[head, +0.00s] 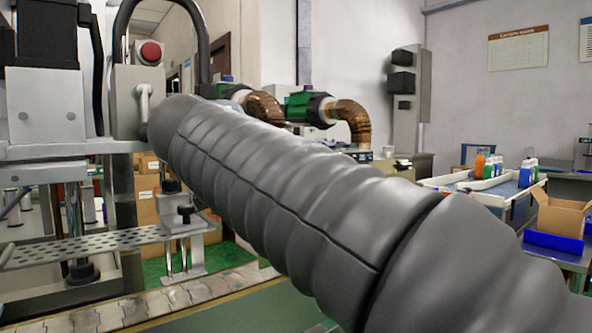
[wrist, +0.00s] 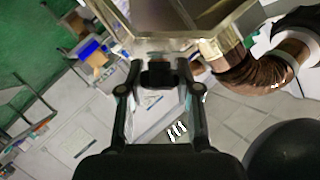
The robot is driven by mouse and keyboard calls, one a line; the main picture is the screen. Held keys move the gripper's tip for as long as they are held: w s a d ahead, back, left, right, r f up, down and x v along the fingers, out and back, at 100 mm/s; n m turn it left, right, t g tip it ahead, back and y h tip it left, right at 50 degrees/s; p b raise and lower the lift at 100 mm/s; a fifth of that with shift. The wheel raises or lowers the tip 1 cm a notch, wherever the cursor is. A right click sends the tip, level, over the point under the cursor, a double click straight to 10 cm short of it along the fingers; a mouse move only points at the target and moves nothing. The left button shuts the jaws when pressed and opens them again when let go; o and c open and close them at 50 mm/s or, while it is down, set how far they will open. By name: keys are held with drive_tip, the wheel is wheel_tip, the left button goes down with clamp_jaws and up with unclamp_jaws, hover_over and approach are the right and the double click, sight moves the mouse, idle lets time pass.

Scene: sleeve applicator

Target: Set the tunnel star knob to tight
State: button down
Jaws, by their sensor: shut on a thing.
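In the wrist view, my gripper (wrist: 160,70) has its two fingers on either side of a dark knob (wrist: 157,80), which looks like the star knob, and is shut on it. The knob sits just below a tan metal housing (wrist: 185,18) that looks like the tunnel. Its lobes and any tight or loose marking cannot be made out. In the head view my arm crosses the middle of the picture and hides my gripper and the knob.
Green blowers (head: 303,105) with brown ducts (head: 353,118) stand behind my arm; a duct also shows close to the housing in the wrist view (wrist: 250,72). A machine with a red button (head: 150,53) and a perforated plate (head: 85,247) are at left. An open carton (head: 562,217) is at right.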

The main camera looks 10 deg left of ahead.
drive_tip(key=shift+f, duration=0.15)
drive_tip(key=c, duration=0.8)
unclamp_jaws()
drive_tip(key=shift+s+a, duration=0.1)
drive_tip(key=s+a, duration=0.1)
drive_tip(key=s, duration=0.3)
drive_tip(key=s+a, duration=0.1)
drive_tip(key=s, duration=0.4)
drive_tip(key=s+a+r, duration=0.1)
drive_tip(key=s, duration=0.4)
drive_tip(key=shift+s+a, duration=0.1)
drive_tip(key=shift+s, duration=0.1)
